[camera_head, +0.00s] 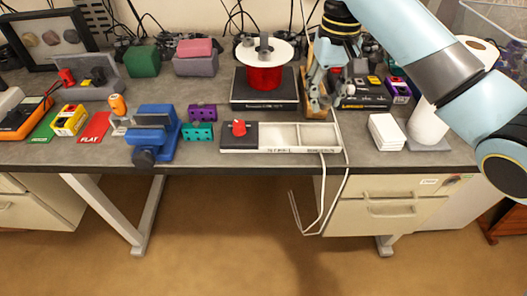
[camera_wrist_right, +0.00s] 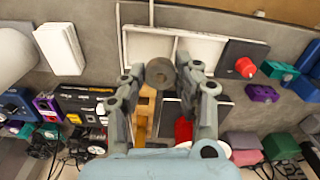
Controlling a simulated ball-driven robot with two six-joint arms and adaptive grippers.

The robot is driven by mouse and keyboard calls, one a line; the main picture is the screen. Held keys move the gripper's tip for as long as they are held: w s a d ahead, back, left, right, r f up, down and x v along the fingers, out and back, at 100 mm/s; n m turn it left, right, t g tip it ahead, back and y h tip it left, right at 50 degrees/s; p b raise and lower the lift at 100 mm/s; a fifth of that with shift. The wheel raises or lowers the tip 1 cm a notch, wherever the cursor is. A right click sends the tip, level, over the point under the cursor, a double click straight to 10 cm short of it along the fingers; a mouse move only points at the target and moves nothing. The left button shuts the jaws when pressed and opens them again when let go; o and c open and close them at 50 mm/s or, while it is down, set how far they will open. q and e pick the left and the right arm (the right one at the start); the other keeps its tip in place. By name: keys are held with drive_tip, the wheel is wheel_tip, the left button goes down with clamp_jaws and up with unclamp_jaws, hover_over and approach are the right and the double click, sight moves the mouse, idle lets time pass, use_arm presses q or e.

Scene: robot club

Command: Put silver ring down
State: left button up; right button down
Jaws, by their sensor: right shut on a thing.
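My right gripper (camera_head: 318,104) reaches down over the back of the white compartment tray (camera_head: 328,137). In the wrist view its fingers (camera_wrist_right: 165,72) are closed on a small round grey-brown piece, seemingly the silver ring (camera_wrist_right: 160,74). The piece appears to be above the tray, whose pale compartments (camera_wrist_right: 200,48) lie beyond the fingertips. In the head view the gripper hides the piece. My left gripper is not in view.
Left of the gripper stands a red spool (camera_head: 264,78) with a white top on a dark scale (camera_head: 264,104). A dark pad with a red knob (camera_head: 238,128) adjoins the tray. White blocks (camera_head: 386,131) and a white roll (camera_head: 428,122) are right. A blue vise (camera_head: 152,133) is left.

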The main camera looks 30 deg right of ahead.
wheel_tip(320, 180, down, 2)
drive_tip(key=s+d, duration=0.1)
drive_tip(key=s, duration=0.1)
hover_over(278, 138)
wheel_tip(278, 138, down, 7)
drive_tip(key=shift+d+f, duration=0.1)
drive_tip(key=shift+f, duration=0.15)
wheel_tip(278, 138, down, 4)
drive_tip(key=shift+r, duration=0.25)
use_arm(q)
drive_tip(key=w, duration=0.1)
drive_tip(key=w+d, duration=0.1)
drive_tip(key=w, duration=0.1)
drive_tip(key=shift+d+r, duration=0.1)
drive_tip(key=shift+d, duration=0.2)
use_arm(e)
drive_tip(key=shift+f, duration=0.2)
drive_tip(key=c, duration=0.9)
unclamp_jaws()
drive_tip(key=shift+f, duration=0.15)
drive_tip(key=shift+c, duration=0.2)
